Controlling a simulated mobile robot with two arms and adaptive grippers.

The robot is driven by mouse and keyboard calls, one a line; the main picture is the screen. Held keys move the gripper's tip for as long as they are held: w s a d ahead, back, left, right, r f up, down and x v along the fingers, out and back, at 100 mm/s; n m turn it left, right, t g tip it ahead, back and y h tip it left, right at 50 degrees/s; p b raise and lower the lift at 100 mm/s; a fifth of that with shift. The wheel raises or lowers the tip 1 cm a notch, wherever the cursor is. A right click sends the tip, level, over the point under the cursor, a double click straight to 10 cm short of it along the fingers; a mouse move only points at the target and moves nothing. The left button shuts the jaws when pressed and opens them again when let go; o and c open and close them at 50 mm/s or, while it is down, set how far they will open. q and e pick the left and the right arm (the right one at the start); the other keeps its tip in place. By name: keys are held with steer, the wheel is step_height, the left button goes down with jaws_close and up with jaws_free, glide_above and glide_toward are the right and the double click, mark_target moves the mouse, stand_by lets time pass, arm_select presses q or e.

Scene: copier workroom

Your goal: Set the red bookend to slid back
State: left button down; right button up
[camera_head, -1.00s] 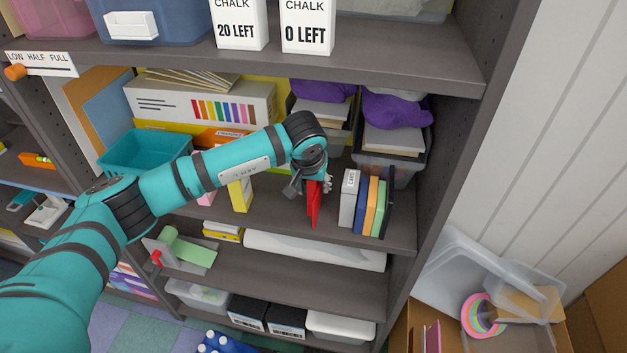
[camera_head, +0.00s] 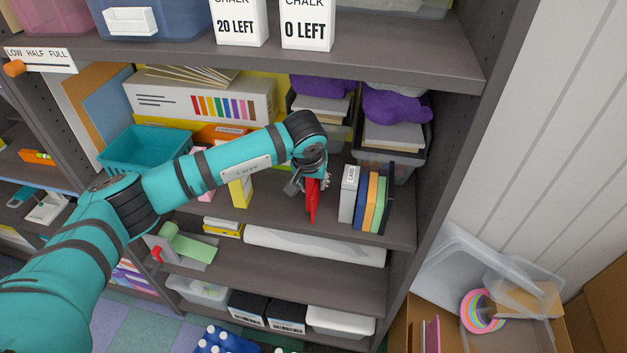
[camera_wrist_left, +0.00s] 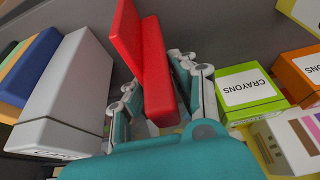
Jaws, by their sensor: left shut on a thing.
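The red bookend (camera_head: 312,200) stands on the middle shelf, left of a row of books. In the left wrist view the red bookend (camera_wrist_left: 155,75) rises between the two fingers. My left gripper (camera_head: 315,184) reaches down to it from above and is shut on it; in the left wrist view the gripper (camera_wrist_left: 155,100) has a finger on each side of the red part. The gripper and wrist hide the bookend's upper part in the head view. My right gripper is not in view.
A grey box file (camera_head: 348,194) and several thin coloured books (camera_head: 373,203) stand just right of the bookend. A yellow box (camera_head: 240,192) stands to its left. The shelf above (camera_head: 300,65) overhangs. A green crayons box (camera_wrist_left: 248,92) is close beside the fingers.

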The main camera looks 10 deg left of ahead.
arm_select(q)
steer(key=a+b, duration=0.2)
steer(key=a, duration=0.2)
steer(key=shift+a, duration=0.55)
steer(key=c, duration=1.2)
jaws_free()
steer(key=shift+d, duration=0.1)
steer(key=shift+r, duration=0.1)
steer(key=v, duration=1.2)
